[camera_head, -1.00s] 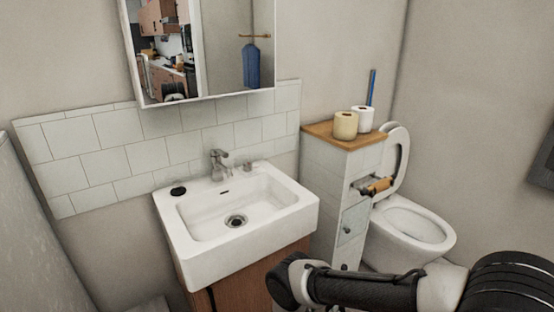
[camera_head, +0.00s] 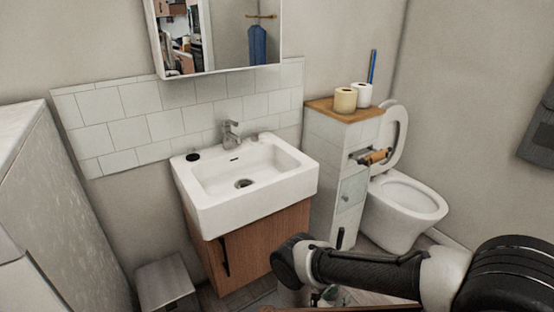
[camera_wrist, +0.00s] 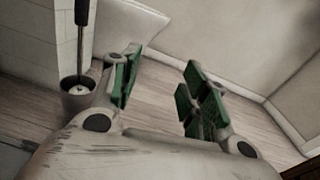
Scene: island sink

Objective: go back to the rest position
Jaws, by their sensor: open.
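My gripper (camera_wrist: 160,88) shows in the wrist view with its two green-padded fingers spread apart. It is open and nothing is between the fingers. Past it lies the wooden floor (camera_wrist: 160,110). In the head view my arm reaches across the lower right, in front of the sink cabinet and toilet. The gripper itself is mostly hidden there behind the arm, with a little green showing low in the picture.
A white sink (camera_head: 285,187) sits on a wooden cabinet (camera_head: 262,245). A tiled shelf unit (camera_head: 328,185) bears two paper rolls, beside a toilet (camera_head: 405,215). A bin (camera_head: 165,284) stands at lower left. In the wrist view, a brush holder (camera_wrist: 77,98) stands left of the gripper.

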